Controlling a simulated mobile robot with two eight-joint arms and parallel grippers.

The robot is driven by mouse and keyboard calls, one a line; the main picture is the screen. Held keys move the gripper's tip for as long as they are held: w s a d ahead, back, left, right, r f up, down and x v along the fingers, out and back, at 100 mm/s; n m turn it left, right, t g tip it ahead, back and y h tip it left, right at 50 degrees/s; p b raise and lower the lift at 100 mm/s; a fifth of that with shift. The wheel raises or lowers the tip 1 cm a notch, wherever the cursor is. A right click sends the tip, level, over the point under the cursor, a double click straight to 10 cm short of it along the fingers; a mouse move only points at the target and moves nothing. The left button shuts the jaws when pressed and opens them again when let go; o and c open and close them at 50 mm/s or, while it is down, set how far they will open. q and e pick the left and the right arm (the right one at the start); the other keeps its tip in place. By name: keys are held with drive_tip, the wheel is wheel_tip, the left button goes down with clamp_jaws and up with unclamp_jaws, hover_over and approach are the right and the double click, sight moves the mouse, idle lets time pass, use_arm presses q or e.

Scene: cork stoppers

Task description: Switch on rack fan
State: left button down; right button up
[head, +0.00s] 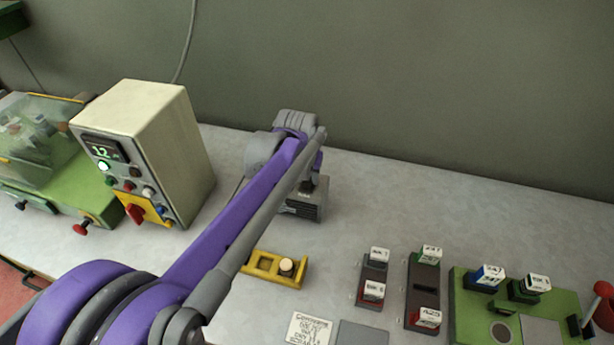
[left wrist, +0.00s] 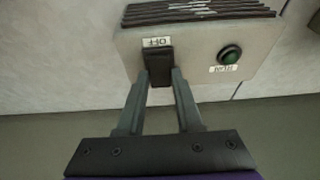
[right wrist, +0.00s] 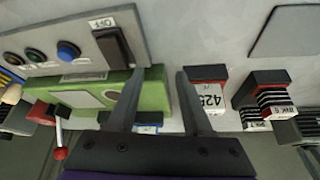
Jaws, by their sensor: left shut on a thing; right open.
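The rack fan is a small grey box with dark vent slots (head: 303,208), standing on the bench below my left wrist in the head view. In the left wrist view its pale top (left wrist: 205,45) carries a dark switch (left wrist: 157,66) beside an upside-down label reading OFF, and a dark green round lamp or button (left wrist: 229,54), which looks unlit. My left gripper (left wrist: 161,74) has its fingertips closed on the switch, one on each side. In the head view the arm mostly hides this contact. My right gripper (right wrist: 158,75) is open and empty, seen only in its wrist view.
A cream control box (head: 145,150) with a lit display stands at left beside a green machine (head: 60,185). A yellow holder (head: 262,268), dark trays with labelled blocks (head: 423,290) and a green fixture (head: 465,320) lie in front and right. A grey switch panel (right wrist: 75,50) shows in the right wrist view.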

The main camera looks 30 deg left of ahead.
sight(308, 179)
use_arm(q)
drive_tip(key=g, duration=0.1)
drive_tip(key=w+g, duration=0.1)
drive_tip(key=shift+a+g+h, duration=0.1)
drive_tip(key=shift+g+h, duration=0.2)
drive_tip(key=shift+h, duration=0.1)
use_arm(e)
drive_tip(key=shift+w+r, duration=0.15)
drive_tip(key=shift+r, duration=0.1)
use_arm(q)
drive_tip(key=shift+g, duration=0.5)
drive_tip(key=c, duration=0.6)
unclamp_jaws()
drive_tip(key=shift+o, duration=0.2)
wheel_tip(308, 179, up, 11)
drive_tip(key=p, duration=0.1)
use_arm(e)
drive_tip(key=shift+w+r, duration=0.15)
drive_tip(key=shift+r, duration=0.4)
use_arm(q)
drive_tip(key=shift+f, duration=0.15)
